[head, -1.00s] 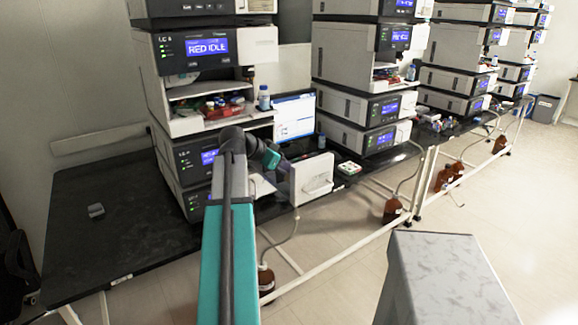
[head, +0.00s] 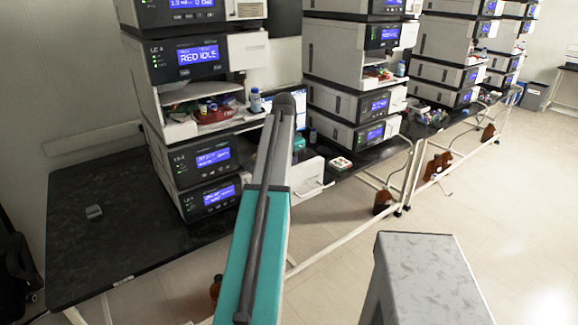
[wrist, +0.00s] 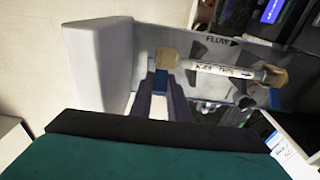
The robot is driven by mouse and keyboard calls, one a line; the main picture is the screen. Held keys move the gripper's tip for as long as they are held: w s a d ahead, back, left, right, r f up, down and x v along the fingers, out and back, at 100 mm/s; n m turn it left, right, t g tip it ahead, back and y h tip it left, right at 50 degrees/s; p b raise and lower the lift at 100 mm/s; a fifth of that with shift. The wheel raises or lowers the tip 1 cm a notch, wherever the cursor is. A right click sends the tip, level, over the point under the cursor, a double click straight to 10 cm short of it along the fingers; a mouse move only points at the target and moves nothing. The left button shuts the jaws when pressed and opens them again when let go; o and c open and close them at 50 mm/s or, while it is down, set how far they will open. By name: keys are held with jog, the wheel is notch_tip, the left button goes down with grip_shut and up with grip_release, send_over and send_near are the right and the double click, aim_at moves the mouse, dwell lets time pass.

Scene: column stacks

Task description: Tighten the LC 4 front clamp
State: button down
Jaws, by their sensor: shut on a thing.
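The LC 4 stack (head: 186,100) stands at the left in the head view, with RED IDLE on its upper display. In the wrist view, a clear column (wrist: 225,69) with handwriting lies across a grey panel marked FLOW. A tan clamp (wrist: 168,55) holds its left end, and another tan clamp (wrist: 276,77) sits at its right end. My gripper (wrist: 161,78) reaches up to the left clamp and is shut on it. The exact contact is small and dark. In the head view my own arm hides the gripper and the column.
A white door panel (wrist: 95,65) stands open close to the left of my gripper. The black bench (head: 85,240) is mostly bare at the left. Other instrument stacks (head: 350,85) stand further right. A brown bottle (head: 383,203) is on the floor below.

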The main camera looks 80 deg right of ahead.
jog(key=shift+s+d+f+t+y+p, duration=0.15)
jog(key=shift+s+t+y+p, duration=0.05)
jog(key=shift+t+y+p, duration=0.2)
dwell(0.3)
jog(key=c, duration=1.7)
grip_release()
notch_tip(320, 180, up, 14)
jog(key=b, duration=0.3)
jog(key=shift+f, duration=0.15)
